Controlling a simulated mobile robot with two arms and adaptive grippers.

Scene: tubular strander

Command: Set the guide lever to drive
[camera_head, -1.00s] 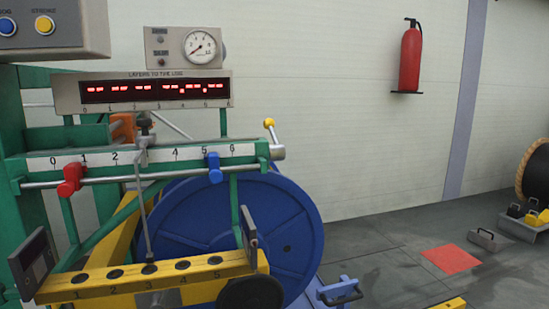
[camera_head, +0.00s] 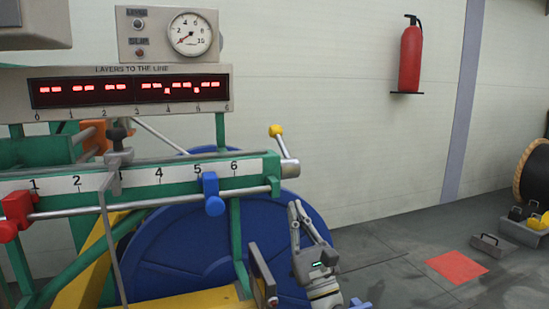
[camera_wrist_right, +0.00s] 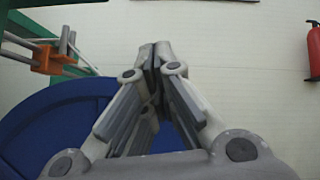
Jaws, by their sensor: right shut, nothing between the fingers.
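A short lever with a yellow knob (camera_head: 276,131) stands tilted at the right end of the silver rod on the green machine. It looks like the guide lever, but no label for drive is readable. My right gripper (camera_head: 294,206) is shut and empty, pointing up, below and slightly right of this lever and apart from it. In the right wrist view the closed fingers (camera_wrist_right: 158,50) meet with nothing between them, and the lever cannot be made out there. My left gripper is not in view.
The scale bar (camera_head: 128,180) carries a red clamp (camera_head: 16,212), a blue clamp (camera_head: 211,193) and a black-knobbed slider (camera_head: 118,140). A large blue reel (camera_head: 180,250) stands behind. Open floor lies right, with a red mat (camera_head: 457,267). A fire extinguisher (camera_head: 410,58) hangs on the wall.

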